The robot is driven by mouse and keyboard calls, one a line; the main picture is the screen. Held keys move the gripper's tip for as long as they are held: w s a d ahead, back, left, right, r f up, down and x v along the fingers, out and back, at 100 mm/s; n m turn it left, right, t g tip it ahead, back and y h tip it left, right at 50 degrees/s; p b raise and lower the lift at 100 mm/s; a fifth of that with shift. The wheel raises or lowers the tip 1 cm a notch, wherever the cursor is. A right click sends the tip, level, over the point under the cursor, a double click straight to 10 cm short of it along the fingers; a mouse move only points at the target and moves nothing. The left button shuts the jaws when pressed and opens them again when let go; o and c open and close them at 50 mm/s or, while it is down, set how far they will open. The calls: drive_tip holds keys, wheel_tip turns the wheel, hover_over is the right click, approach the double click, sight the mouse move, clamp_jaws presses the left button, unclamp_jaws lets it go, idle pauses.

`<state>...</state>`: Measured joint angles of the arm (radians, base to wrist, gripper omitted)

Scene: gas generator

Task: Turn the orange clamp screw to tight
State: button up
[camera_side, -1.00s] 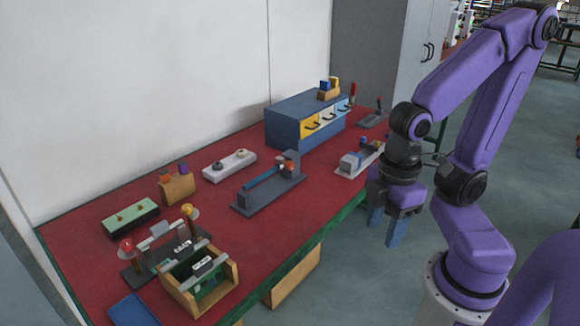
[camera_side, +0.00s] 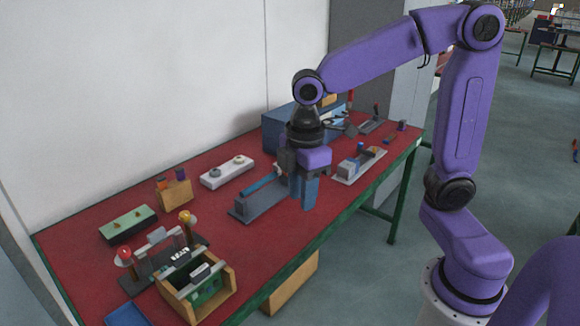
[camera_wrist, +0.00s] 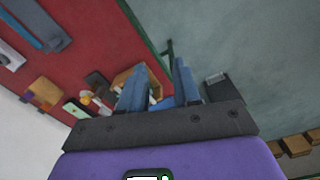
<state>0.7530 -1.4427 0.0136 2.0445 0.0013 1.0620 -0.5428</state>
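The clamp fixture (camera_side: 262,203) is a dark grey base with a blue bar lying along it, near the middle of the red table. Its block end stands behind my gripper (camera_side: 304,203) in the side view, so the orange screw there is mostly hidden. In the wrist view part of a grey fixture with a blue bar (camera_wrist: 28,22) shows at the upper left; I see no orange screw there. My gripper has blue fingers pointing down, in front of the fixture's right end in the side view. The wrist view shows my gripper (camera_wrist: 160,78) open and empty.
A white block with two knobs (camera_side: 228,171) and a blue drawer cabinet (camera_side: 283,131) stand behind. A grey fixture (camera_side: 360,166) is at the right. A wooden box (camera_side: 196,290), lamp posts and a green box (camera_side: 128,224) are at the left. The front right table edge is clear.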

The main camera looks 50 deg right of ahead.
drive_tip(key=w+d+n, duration=0.1)
drive_tip(key=w+d, duration=0.4)
drive_tip(key=w, duration=0.5)
drive_tip(key=w+d+n, duration=0.1)
drive_tip(key=w+d, duration=0.3)
drive_tip(key=w, duration=0.6)
drive_tip(key=w+d+f+n, duration=0.1)
drive_tip(key=w+d, duration=0.3)
drive_tip(key=d, duration=0.7)
drive_tip(key=w+d+f+n, duration=0.1)
drive_tip(key=w+d, duration=0.3)
drive_tip(key=d, duration=0.6)
drive_tip(key=f, duration=1.7)
drive_tip(key=shift+s+d, duration=0.15)
drive_tip(key=shift+d, duration=0.05)
clamp_jaws()
